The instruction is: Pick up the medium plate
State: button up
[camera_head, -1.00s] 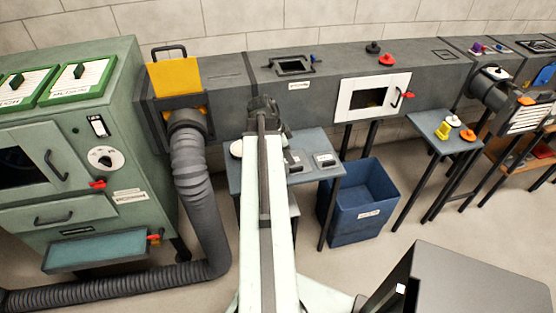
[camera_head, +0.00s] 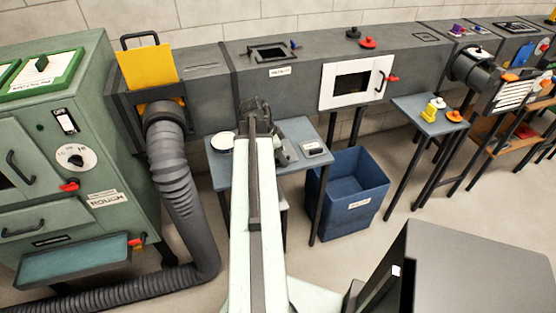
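My gripper (camera_head: 256,108) is dark and shows at the end of my pale arm, in front of the grey duct and over the back of the blue-grey table (camera_head: 223,181). Its fingers are too small and dark to read. On the table, a round white piece (camera_head: 222,141) lies left of my arm. A dark grey piece (camera_head: 286,154) and a small grey piece with a light top (camera_head: 313,149) lie to its right. I cannot tell which piece, if any, is the medium plate. My arm hides the middle of the table.
The grey duct (camera_head: 215,89) runs along the wall behind, with a white hatch door (camera_head: 329,86). A blue bin (camera_head: 346,209) stands right of the table. A smaller table (camera_head: 408,105) holds yellow, white and orange pieces. A green cabinet (camera_head: 98,128) and ribbed hose (camera_head: 172,170) stand left.

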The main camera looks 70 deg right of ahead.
jog(key=shift+r, duration=0.1)
grip_shut()
dwell(1.2)
